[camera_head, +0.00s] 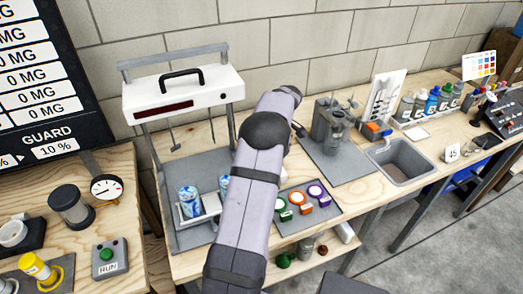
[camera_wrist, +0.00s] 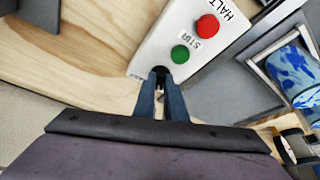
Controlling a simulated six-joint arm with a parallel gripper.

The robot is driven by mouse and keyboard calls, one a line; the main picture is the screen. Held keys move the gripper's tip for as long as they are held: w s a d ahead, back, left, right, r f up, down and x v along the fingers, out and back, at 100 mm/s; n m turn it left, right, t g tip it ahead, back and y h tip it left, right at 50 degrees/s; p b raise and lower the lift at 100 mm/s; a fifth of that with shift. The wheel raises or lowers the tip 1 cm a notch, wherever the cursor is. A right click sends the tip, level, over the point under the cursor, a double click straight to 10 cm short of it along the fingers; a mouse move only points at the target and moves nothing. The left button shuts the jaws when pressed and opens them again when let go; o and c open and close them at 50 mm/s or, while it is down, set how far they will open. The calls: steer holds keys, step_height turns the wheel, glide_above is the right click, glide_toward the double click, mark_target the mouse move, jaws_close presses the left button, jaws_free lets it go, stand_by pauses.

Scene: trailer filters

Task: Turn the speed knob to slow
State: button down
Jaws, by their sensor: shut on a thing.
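In the wrist view a white control panel (camera_wrist: 180,25) lies on the wood bench top. It carries a red button (camera_wrist: 207,26) marked HALT and a green button (camera_wrist: 180,54) with a label beside it. A small dark speed knob (camera_wrist: 160,70) sits at the panel's near end, mostly hidden by my fingertips. My gripper (camera_wrist: 161,82) has its two blue-grey fingers shut around the knob. A tiny label at the panel's edge is too small to read, and the knob's pointing direction cannot be told. In the head view my arm hides the panel, knob and gripper.
A grey tray (camera_head: 207,150) under a white-topped stand (camera_head: 183,92) holds blue-and-white cylinders (camera_head: 189,202). Colored round parts lie on a dark mat (camera_head: 312,222) right of my arm. A sink (camera_head: 402,160) and bottles stand farther right. Bare wood lies left of the panel.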

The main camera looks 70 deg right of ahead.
steer(key=shift+d+n+y, duration=0.15)
steer(key=shift+n+y, duration=0.35)
steer(key=shift+n, duration=0.7)
steer(key=c, duration=1.8)
jaws_free()
steer(key=shift+r, duration=0.1)
steer(key=v, duration=0.7)
steer(key=shift+b, duration=0.45)
steer(key=shift+s, duration=0.15)
